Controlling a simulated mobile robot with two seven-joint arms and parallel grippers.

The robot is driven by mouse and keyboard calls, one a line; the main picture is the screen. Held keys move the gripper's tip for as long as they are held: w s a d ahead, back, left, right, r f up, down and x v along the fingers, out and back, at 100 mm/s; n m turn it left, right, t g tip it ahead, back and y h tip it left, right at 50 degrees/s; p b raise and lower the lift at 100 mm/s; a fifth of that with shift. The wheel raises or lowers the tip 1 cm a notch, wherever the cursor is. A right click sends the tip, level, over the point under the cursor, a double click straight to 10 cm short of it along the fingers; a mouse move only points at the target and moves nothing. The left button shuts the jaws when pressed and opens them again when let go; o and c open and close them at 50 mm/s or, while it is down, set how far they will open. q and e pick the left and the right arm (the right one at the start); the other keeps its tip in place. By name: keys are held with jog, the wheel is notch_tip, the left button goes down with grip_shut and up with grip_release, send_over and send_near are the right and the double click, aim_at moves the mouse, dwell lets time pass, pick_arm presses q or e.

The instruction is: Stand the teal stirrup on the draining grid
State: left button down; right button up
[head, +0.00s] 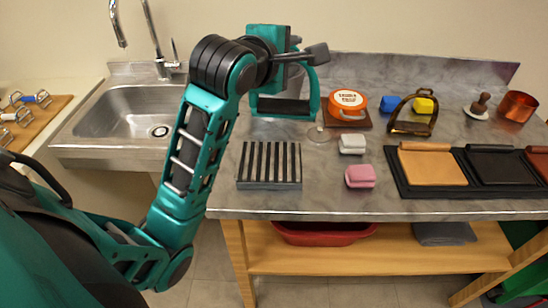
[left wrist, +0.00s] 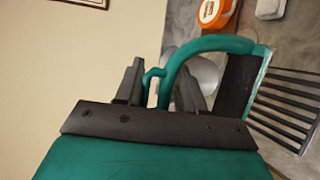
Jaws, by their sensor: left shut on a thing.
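The teal stirrup (head: 315,95) is a teal arch with a flat tread, upright in the head view above the back part of the counter. My left gripper (head: 300,56) is shut on its top. In the left wrist view the stirrup (left wrist: 215,43) has its small top loop between the two fingers of the left gripper (left wrist: 160,88). The draining grid (head: 269,182), a grey block with dark slats, lies at the counter's front left. It also shows in the left wrist view (left wrist: 290,108), apart from the stirrup. My right gripper is not in view.
A steel sink (head: 110,127) is left of the grid. A pink block (head: 360,176), a white block (head: 352,144) and an orange round tin (head: 347,104) are to its right. A bronze stirrup (head: 412,127) and a black tray (head: 440,189) stand farther right.

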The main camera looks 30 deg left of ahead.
pick_arm(q)
jog(key=a+r+n, duration=0.1)
jog(key=a+r, duration=0.3)
jog(key=r, duration=0.2)
notch_tip(320, 180, down, 20)
jog(key=shift+d+g+y, duration=0.2)
jog(key=shift+g+y, duration=0.1)
jog(key=shift+g, duration=0.1)
jog(key=c, duration=0.7)
grip_release()
jog(key=shift+r, duration=0.1)
